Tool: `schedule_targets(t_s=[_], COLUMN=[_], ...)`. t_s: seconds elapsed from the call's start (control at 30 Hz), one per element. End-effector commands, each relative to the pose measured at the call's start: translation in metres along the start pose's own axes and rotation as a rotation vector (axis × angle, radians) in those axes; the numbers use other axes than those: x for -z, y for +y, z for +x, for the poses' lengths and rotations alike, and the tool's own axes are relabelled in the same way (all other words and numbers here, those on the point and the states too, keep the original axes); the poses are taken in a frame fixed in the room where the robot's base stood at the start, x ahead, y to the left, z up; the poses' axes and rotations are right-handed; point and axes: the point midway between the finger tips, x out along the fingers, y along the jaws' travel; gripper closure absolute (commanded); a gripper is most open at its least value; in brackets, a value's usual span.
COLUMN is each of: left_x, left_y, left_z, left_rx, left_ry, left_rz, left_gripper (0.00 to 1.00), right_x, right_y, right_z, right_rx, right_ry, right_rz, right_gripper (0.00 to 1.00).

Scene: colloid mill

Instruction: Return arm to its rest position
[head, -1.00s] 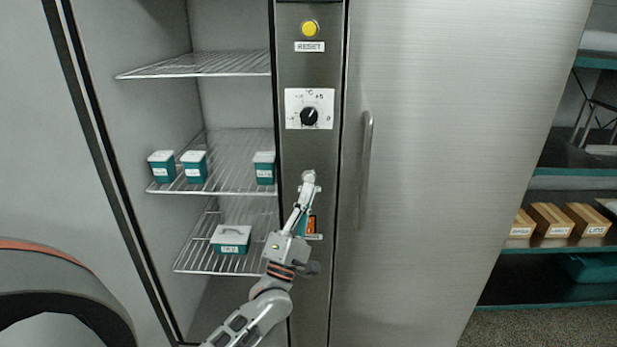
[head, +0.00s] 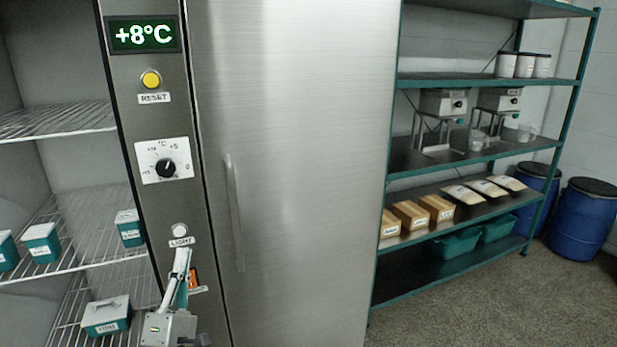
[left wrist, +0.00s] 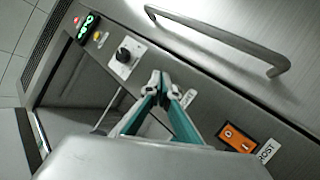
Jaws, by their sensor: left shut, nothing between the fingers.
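My left gripper (head: 181,262) is in the lower left of the head view, in front of the steel control panel, just below the white LIGHT button. Its fingers are shut with nothing between them. In the left wrist view the gripper (left wrist: 160,82) points at the panel, its fingertips together. I cannot tell whether the fingertips touch the panel. An orange switch (left wrist: 236,137) sits on the panel to the right of the fingers there; in the head view the gripper partly hides it. My right gripper is not in view.
The control panel carries a +8°C display (head: 143,35), yellow button (head: 151,79) and dial (head: 165,168). The open cabinet at left holds teal boxes on wire shelves. A closed steel door with a handle (head: 234,212) is at centre. A rack (head: 480,80) and blue barrels (head: 583,220) stand right.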

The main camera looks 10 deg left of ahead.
Motion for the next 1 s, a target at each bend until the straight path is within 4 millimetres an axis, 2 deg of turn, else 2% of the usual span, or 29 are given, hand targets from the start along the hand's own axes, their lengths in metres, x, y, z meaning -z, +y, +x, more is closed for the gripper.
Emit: schedule_targets(t_s=[0.07,0.17,0.27,0.37,0.4,0.47,0.5,0.6,0.7,0.83,0.9,1.0], left_x=[-0.011,-0.033,-0.057,-0.077,-0.083,-0.090,-0.094,-0.100,-0.102,-0.101,-0.100,-0.100], left_y=[-0.016,-0.047,-0.083,-0.113,-0.123,-0.135,-0.142,-0.151,-0.154,-0.152,-0.151,-0.151], left_z=[-0.017,-0.052,-0.105,-0.165,-0.190,-0.229,-0.255,-0.316,-0.364,-0.403,-0.413,-0.417], left_rx=[0.066,0.199,0.351,0.481,0.527,0.585,0.619,0.679,0.708,0.716,0.716,0.715], left_ry=[-0.032,-0.119,-0.259,-0.429,-0.505,-0.626,-0.711,-0.922,-1.106,-1.266,-1.310,-1.330], left_rz=[0.083,0.279,0.527,0.770,0.861,0.996,1.080,1.264,1.399,1.501,1.526,1.539], left_gripper=[1.00,1.00,1.00,1.00,1.00,1.00,1.00,1.00,1.00,1.00,1.00,1.00], right_x=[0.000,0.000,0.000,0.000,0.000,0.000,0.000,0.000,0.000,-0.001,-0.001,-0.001], right_y=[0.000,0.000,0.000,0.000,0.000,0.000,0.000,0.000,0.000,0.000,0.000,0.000], right_z=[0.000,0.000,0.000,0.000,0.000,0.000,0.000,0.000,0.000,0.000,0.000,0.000], right_rx=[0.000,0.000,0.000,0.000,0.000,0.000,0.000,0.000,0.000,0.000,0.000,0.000], right_ry=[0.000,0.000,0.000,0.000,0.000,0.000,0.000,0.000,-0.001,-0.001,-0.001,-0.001], right_rz=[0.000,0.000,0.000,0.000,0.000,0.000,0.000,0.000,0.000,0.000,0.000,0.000], right_gripper=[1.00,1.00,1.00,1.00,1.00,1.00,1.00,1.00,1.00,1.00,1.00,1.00])
